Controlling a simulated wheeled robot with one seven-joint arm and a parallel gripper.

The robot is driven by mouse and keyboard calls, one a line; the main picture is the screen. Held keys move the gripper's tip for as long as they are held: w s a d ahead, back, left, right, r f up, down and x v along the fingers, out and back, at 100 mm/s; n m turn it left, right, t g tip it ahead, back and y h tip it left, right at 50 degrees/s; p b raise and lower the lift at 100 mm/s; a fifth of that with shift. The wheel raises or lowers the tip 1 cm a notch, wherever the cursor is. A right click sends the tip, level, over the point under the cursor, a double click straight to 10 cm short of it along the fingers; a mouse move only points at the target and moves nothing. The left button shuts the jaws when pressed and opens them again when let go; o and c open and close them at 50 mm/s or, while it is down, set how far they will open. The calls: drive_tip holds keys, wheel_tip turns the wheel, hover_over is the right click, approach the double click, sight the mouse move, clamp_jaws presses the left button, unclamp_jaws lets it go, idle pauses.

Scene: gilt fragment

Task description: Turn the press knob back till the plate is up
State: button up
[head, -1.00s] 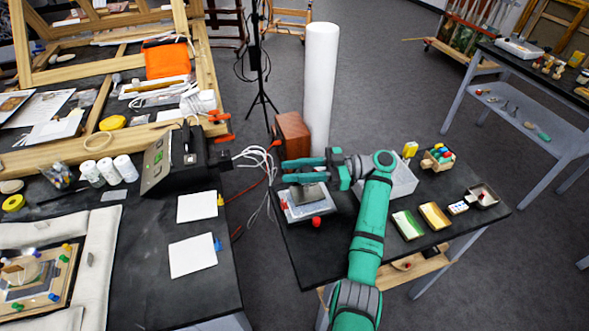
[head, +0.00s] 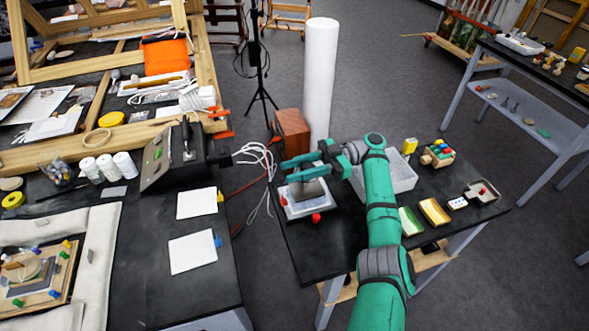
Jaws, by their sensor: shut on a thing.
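The press (head: 297,211) is a low, pale-framed thing on the left part of the small dark table. A grey slab-like part (head: 309,191) shows above its base, under my gripper; I cannot tell how high the plate stands. Small red pieces sit at its front, one a round red piece (head: 316,217). My gripper (head: 286,171) reaches in from the right over the press, its green fingers pointing left. It is shut at the top of the press, where the knob appears to be; the fingers hide the knob and its turn.
A pale grey bin (head: 402,177) stands right of the press, behind my arm. A brown box (head: 292,131) and white column (head: 320,80) stand behind.

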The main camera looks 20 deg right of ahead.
drive_tip(key=shift+s+f, duration=0.1)
drive_tip(key=shift+f, duration=0.05)
drive_tip(key=o, duration=1.1)
drive_tip(key=shift+r, duration=0.2)
drive_tip(key=shift+r, duration=0.25)
drive_tip(key=s+a+r, duration=0.1)
drive_tip(key=s+r, duration=0.3)
drive_tip(key=s+a+r, duration=0.1)
drive_tip(key=s+r, duration=0.3)
drive_tip(key=s, duration=0.1)
drive_tip(key=s+a+r, duration=0.1)
drive_tip(key=s+r, duration=0.3)
drive_tip(key=shift+s+a+r, duration=0.1)
drive_tip(key=shift+s, duration=0.2)
